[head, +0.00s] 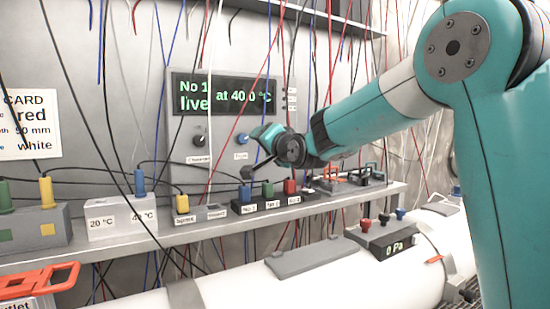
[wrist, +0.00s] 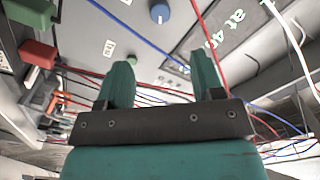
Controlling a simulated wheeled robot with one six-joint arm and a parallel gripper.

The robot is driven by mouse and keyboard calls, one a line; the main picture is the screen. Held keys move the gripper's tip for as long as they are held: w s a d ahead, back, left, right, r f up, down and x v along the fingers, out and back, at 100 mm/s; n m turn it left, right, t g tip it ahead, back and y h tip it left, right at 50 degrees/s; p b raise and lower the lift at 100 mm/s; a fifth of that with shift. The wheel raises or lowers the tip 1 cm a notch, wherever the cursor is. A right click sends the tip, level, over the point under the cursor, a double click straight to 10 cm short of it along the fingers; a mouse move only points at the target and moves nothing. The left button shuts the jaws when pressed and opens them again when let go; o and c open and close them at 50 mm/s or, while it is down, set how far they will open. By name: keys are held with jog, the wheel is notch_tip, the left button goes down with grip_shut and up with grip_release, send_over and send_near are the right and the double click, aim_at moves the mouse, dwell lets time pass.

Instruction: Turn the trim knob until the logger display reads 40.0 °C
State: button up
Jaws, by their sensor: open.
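The logger display (head: 225,95) on the grey wall panel reads "No 1 at 40.0 °C" with "live" below, in green. Part of it shows sideways in the wrist view (wrist: 222,32). The blue trim knob (head: 243,139) sits below the display, right of a dark knob (head: 199,139). The trim knob also shows at the top of the wrist view (wrist: 159,12). My gripper (head: 262,150) is near the panel, just right of and below the trim knob. In the wrist view its two teal fingers (wrist: 162,78) are apart with nothing between them, and the knob lies beyond their tips, clear of them.
A shelf (head: 170,238) below the panel carries a row of coloured plugs, including a red plug (head: 290,187) and a green plug (head: 268,190) under my gripper. Many thin wires hang in front of the panel. A white pipe (head: 240,290) runs below the shelf.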

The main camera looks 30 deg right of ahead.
jog(key=s+b, duration=0.1)
jog(key=s, duration=0.4)
dwell(0.4)
jog(key=s+a+f+n+g+y, duration=0.5)
jog(key=s+a+f+n+g, duration=0.35)
jog(key=s+a+f, duration=0.5)
jog(key=s+a+f+n+g, duration=0.2)
jog(key=s+f+n+g, duration=0.2)
jog(key=s, duration=0.6)
jog(key=s+a+f+n+g, duration=0.3)
jog(key=s+f+n+g, duration=0.1)
jog(key=s, duration=0.6)
jog(key=shift+s+f+g+h, duration=0.3)
jog(key=shift+g+h, duration=0.1)
jog(key=shift+g, duration=0.35)
jog(key=shift+w, duration=0.1)
dwell(0.6)
